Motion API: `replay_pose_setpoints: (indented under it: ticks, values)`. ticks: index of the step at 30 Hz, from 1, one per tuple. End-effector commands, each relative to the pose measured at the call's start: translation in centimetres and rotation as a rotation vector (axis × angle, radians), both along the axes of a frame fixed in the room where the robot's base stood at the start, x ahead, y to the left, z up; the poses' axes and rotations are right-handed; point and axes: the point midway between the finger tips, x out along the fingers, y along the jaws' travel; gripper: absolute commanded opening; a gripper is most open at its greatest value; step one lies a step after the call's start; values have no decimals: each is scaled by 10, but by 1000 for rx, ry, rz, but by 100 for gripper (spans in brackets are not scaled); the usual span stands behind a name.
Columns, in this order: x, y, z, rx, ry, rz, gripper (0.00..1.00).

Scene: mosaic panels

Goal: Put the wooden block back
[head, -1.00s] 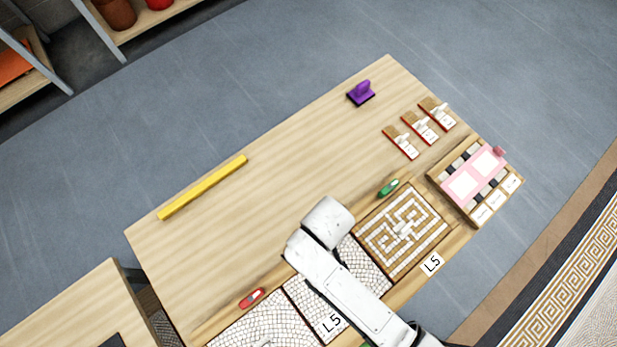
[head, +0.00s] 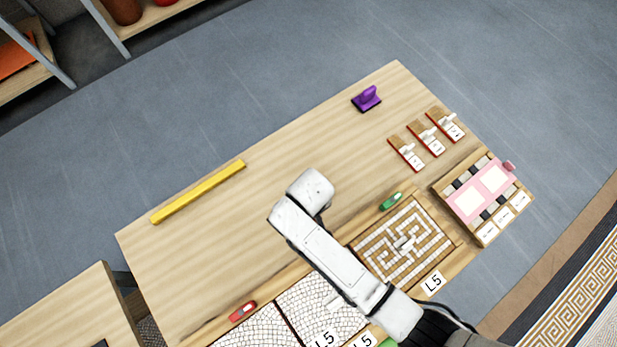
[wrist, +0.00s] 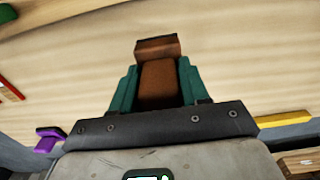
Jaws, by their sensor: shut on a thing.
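In the wrist view, my gripper (wrist: 158,78) is shut on the wooden block (wrist: 158,84), a reddish-brown piece held between the two teal fingers. The block's far end sticks out past the fingertips, with pale wood tabletop behind it. I cannot tell whether the block touches the table. In the head view, the white end of my arm is over the bare middle of the table (head: 270,215). My gripper and the block are hidden under it there.
A yellow bar (head: 198,192) lies left on the table and a purple-handled tool (head: 366,98) stands at the back. Mosaic panels (head: 405,243) line the front, with a green (head: 391,201) and a red tool (head: 243,311) beside them. Small boards (head: 425,138) and a tray (head: 485,240) are right.

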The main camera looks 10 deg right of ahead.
Motion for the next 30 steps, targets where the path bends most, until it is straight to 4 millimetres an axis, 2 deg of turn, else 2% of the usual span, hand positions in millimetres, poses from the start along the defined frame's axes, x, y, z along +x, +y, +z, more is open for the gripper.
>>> replay_pose_setpoints:
  ticks: [3,11,16,29,30]
  values:
    - [12,-1,-14,0,-1,0,14]
    - [25,-2,-30,1,-2,-1,14]
    - [23,-2,-53,0,-1,0,14]
    - [23,-2,-61,1,-2,0,14]
    - [23,-2,-61,0,-1,0,47]
